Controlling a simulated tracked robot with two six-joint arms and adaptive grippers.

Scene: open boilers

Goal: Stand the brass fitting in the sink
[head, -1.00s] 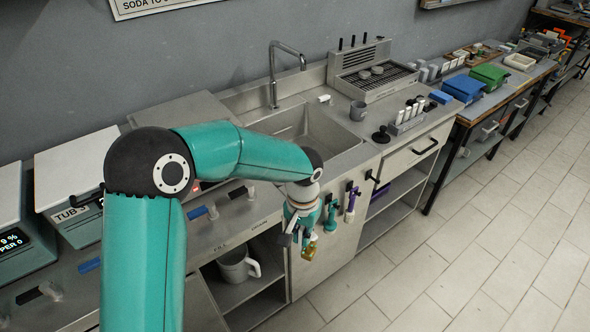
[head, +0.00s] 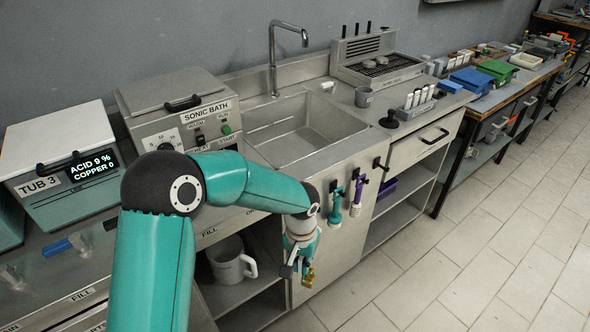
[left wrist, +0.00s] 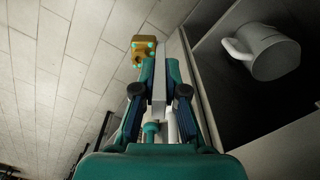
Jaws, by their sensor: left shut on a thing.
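The brass fitting (head: 308,277) hangs at the fingertips of my left gripper (head: 303,262), low in front of the counter's front panel. In the left wrist view the brass fitting (left wrist: 147,47) is a golden block with green spots, just beyond the shut fingers (left wrist: 148,75). The fingers hide part of it. The steel sink (head: 305,125) is set in the counter, above and behind the gripper, and its basin looks empty. A tall tap (head: 273,60) stands at its back edge. My right gripper is in no view.
A grey mug (head: 230,262) stands on the open shelf left of the gripper and also shows in the left wrist view (left wrist: 270,52). Brushes (head: 357,192) hang on the panel. The sonic bath (head: 180,110) stands left of the sink. The floor (head: 430,280) at right is clear.

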